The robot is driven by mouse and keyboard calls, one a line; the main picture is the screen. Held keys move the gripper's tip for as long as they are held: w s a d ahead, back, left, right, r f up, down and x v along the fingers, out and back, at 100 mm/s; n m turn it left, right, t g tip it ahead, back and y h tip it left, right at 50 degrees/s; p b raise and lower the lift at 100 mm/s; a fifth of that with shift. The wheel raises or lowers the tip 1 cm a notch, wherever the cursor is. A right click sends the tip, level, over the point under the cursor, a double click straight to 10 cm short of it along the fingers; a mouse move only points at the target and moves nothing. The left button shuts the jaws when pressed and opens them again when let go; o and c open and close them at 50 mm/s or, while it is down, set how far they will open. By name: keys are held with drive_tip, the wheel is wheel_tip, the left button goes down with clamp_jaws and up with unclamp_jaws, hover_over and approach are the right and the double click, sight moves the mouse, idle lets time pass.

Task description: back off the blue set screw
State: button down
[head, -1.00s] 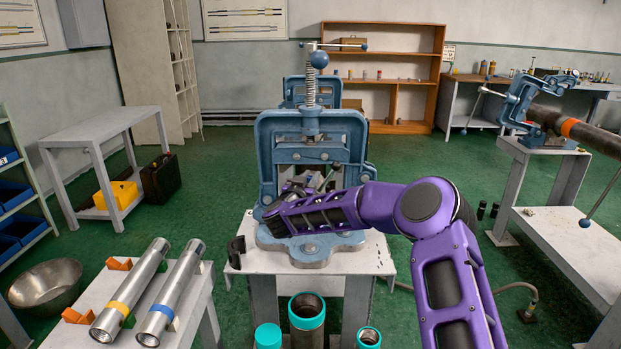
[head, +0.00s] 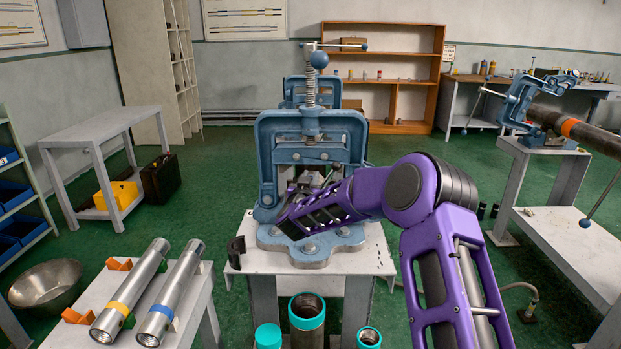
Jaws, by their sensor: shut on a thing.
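A blue pipe vise (head: 268,150) stands upright on a small white table, with a tall threaded screw and crossbar on top. My gripper (head: 295,193) reaches in at the left of the vise's opening, low near its base, and is mostly hidden by my own purple wrist. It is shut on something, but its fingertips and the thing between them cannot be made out. The blue set screw cannot be picked out in this view.
Two steel pipes, one with a yellow band (head: 119,308) and one with a blue band (head: 162,310), lie on a bench at the left front. Teal-rimmed pipe pieces (head: 307,312) stand in front of the vise table (head: 374,262). Another vise (head: 521,100) holds a long pipe at right.

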drive_tip(key=shift+a, duration=0.15)
drive_tip(key=c, duration=1)
unclamp_jaws()
drive_tip(key=s, duration=0.5)
drive_tip(key=s+a, duration=0.1)
drive_tip(key=s, duration=0.5)
drive_tip(key=s+a, duration=0.1)
drive_tip(key=s, duration=0.5)
drive_tip(key=shift+s+a+p, duration=0.1)
drive_tip(key=shift+s+p, duration=0.1)
drive_tip(key=shift+p, duration=0.15)
